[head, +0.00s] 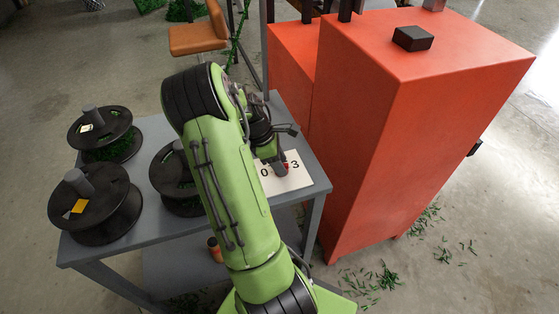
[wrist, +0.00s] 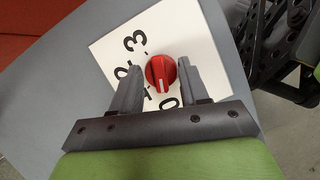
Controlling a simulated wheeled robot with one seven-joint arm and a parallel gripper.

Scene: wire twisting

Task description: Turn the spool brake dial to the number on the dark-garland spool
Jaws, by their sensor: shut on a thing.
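The red brake dial (wrist: 158,66) sits on a white card (wrist: 110,48) with black numbers around it. My gripper (wrist: 161,75) is shut on the dial, one finger on each side. The dial's white mark points down in the wrist view, close to the 0. Spools stand at the table's left: one with green garland and a white label (head: 112,150), one dark with a yellow label (head: 100,226), and one partly behind my arm (head: 172,182). Their numbers are unreadable.
The grey table (head: 160,240) carries the spools and card. A tall orange cabinet (head: 400,130) stands close to its right, with a black block (head: 413,38) on top. An orange chair (head: 197,38) is behind. Green scraps (head: 375,283) lie on the floor.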

